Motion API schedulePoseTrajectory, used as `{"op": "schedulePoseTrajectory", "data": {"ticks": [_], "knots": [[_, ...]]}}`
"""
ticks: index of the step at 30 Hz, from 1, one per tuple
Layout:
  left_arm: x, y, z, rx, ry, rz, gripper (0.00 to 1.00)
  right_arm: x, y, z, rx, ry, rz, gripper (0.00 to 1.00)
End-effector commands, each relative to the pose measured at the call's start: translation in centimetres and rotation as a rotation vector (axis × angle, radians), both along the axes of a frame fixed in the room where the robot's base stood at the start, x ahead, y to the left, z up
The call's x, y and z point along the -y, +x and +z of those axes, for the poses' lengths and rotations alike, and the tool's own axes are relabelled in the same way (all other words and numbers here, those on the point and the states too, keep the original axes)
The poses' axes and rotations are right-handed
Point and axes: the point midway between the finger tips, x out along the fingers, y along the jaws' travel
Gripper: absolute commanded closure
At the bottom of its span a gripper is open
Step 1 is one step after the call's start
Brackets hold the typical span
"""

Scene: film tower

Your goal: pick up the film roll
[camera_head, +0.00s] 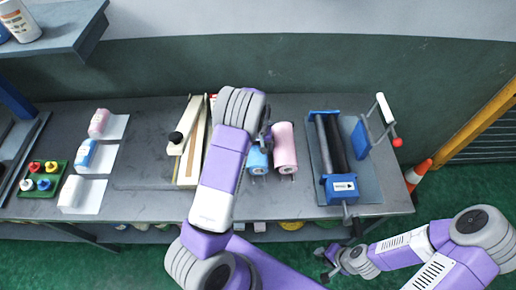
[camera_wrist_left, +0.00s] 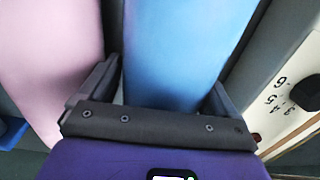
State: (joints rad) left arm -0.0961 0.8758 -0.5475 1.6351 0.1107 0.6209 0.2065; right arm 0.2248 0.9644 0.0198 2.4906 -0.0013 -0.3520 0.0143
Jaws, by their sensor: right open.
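A blue film roll (camera_head: 257,161) lies on the table beside a pink film roll (camera_head: 285,148); my left arm hides part of the blue one. My left gripper (camera_head: 266,133) is over the blue roll's far part. In the left wrist view the blue roll (camera_wrist_left: 180,50) runs between the two fingers of the left gripper (camera_wrist_left: 163,98), which look open, with a small gap on the left. The pink roll (camera_wrist_left: 52,60) is outside the left finger. My right gripper (camera_head: 328,265) is open and empty, in front of the table and low at the right.
A blue-ended roller machine (camera_head: 342,187) stands right of the rolls. A cream wooden device (camera_head: 190,145) stands left, and its numbered face (camera_wrist_left: 285,105) shows in the wrist view. Bottles on white sheets (camera_head: 108,127) and a green tray (camera_head: 55,170) are farther left. An orange cone (camera_head: 418,172) stands right of the table.

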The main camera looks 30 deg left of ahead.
Motion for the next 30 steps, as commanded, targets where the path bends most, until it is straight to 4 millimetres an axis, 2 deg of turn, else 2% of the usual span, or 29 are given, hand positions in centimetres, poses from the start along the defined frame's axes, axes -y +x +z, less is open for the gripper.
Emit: {"op": "schedulePoseTrajectory", "data": {"ticks": [1, 2, 13, 20, 23, 30], "knots": [[0.0, 0.0, 0.0, 0.0, 0.0, 0.0, 0.17, 0.0, 0.0, 0.0, 0.0, 0.0, 0.0, 0.57], [0.0, 0.0, 0.0, 0.0, 0.0, 0.0, 0.21, 0.0, 0.0, 0.0, 0.0, 0.0, 0.0, 0.57], [0.0, 0.0, 0.0, 0.0, 0.0, 0.0, 0.78, 0.0, 0.0, 0.0, 0.0, 0.0, 0.0, 0.57], [0.0, 0.1, 0.2, 0.003, 0.001, 0.0, 0.79, 0.0, 0.0, 0.0, 0.0, 0.0, 0.0, 0.57], [0.0, 0.2, 0.9, 0.005, 0.001, -0.001, 0.79, 0.0, 0.0, 0.1, 0.0, 0.0, 0.0, 0.57], [0.0, 0.2, 5.2, 0.007, 0.001, -0.001, 0.79, 0.0, 0.0, 0.3, 0.0, 0.0, 0.0, 0.57]]}}
